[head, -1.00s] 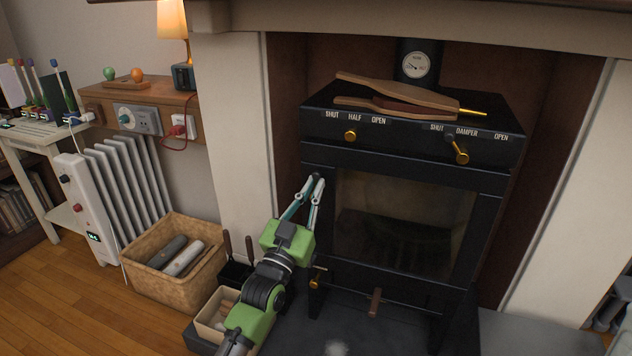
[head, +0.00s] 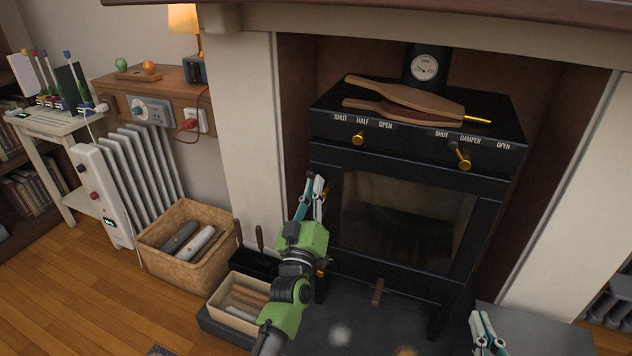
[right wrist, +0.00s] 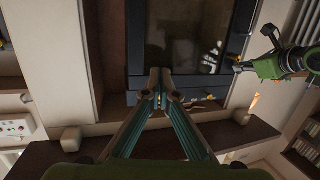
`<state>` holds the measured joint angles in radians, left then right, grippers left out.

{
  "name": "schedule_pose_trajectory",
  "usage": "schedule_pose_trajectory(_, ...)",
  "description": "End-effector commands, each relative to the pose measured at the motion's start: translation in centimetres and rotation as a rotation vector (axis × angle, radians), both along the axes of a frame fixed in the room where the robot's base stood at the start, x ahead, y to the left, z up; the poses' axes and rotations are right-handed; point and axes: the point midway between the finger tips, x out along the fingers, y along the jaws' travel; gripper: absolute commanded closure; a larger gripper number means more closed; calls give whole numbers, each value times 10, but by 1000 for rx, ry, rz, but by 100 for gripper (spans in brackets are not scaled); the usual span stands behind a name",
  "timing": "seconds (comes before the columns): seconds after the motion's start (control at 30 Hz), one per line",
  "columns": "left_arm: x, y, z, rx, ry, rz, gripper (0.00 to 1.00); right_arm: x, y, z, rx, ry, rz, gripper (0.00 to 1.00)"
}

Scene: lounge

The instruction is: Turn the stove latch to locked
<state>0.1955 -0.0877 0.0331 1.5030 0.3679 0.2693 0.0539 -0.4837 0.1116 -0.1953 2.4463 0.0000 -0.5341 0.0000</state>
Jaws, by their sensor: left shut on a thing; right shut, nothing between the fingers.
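The black stove (head: 330,228) stands in the fireplace with its glass door shut. My left gripper (head: 314,184) is at the upper left edge of the stove front, its fingers shut on a small part there. This part appears to be the stove latch, but the fingers hide most of it and its setting cannot be read. The same gripper shows at the stove's edge in the right wrist view (right wrist: 238,66). A small brass piece (head: 320,272) shows lower down, beside the left arm. My right gripper (head: 486,333) is shut and empty at the lower right, apart from the stove.
Brass knobs (head: 359,139) (head: 462,160) sit on the upper panel. Wooden bellows (head: 405,97) lie on top of the stove. A wooden handle (head: 377,291) sticks out below the door. A basket (head: 160,254) and a kindling box (head: 224,313) stand left of the hearth.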

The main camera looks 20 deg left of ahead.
Motion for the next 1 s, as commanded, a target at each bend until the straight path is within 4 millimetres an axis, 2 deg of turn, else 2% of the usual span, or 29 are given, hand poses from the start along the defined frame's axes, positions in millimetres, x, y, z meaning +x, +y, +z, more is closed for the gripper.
schedule_pose_trajectory(0.2,0,2,0,-74,3,0,100,-14,-9,-38,-45,186,-12,100)
schedule_pose_trajectory(0.4,0,3,-1,-110,3,1,100,-24,-14,-56,-66,274,-17,100)
schedule_pose_trajectory(0.9,0,4,-2,-122,3,0,100,-27,-15,-63,-73,301,-20,100)
schedule_pose_trajectory(0.93,0,4,-2,-122,3,0,88,-27,-15,-63,-73,301,-20,100)
schedule_pose_trajectory(1.0,0,4,-2,-121,3,1,75,-27,-15,-63,-73,301,-20,100)
